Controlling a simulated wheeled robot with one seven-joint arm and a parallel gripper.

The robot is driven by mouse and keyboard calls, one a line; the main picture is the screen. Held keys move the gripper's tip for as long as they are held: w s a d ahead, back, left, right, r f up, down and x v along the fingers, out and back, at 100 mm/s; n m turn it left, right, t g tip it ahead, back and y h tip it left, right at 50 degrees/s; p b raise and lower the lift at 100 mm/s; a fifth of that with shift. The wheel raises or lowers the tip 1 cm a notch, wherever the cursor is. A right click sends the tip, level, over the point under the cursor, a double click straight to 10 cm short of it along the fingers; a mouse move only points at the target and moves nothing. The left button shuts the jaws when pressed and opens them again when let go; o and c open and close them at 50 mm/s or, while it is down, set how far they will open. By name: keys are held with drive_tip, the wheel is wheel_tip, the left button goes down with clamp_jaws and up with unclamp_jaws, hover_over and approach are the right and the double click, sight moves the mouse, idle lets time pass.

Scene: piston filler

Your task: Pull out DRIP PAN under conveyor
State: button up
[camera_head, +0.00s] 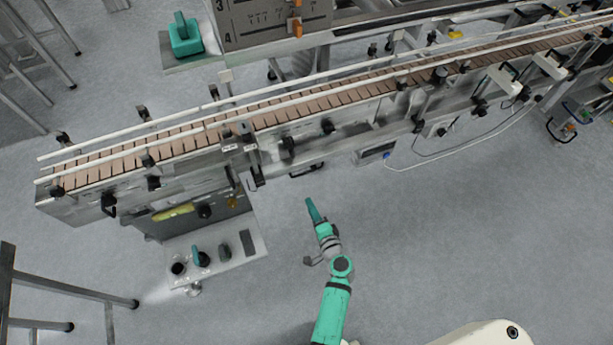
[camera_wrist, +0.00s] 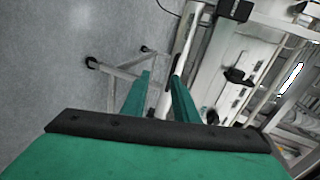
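The conveyor (camera_head: 270,118) runs diagonally across the head view, with brown slats and steel sides. A black bar handle (camera_head: 307,170) shows low on its near side; it may belong to the drip pan, whose body I cannot make out beneath the conveyor. My gripper (camera_head: 311,205) is in front of the conveyor, a short way below that handle in the picture, apart from it. In the wrist view, my gripper's two teal fingers (camera_wrist: 161,78) stand apart with nothing between them. A metal frame with black feet shows past the fingertips.
A steel panel with knobs (camera_head: 215,255) juts out at the left. A metal stand (camera_head: 60,292) is at lower left.

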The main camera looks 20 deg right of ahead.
drive_tip(key=w+d+m+t, duration=0.1)
drive_tip(key=w+d, duration=0.1)
drive_tip(key=w, duration=1.1)
drive_tip(key=shift+w+d, duration=0.15)
drive_tip(key=shift+d, duration=0.2)
drive_tip(key=shift+f, duration=0.1)
drive_tip(key=shift+c, duration=0.7)
clamp_jaws()
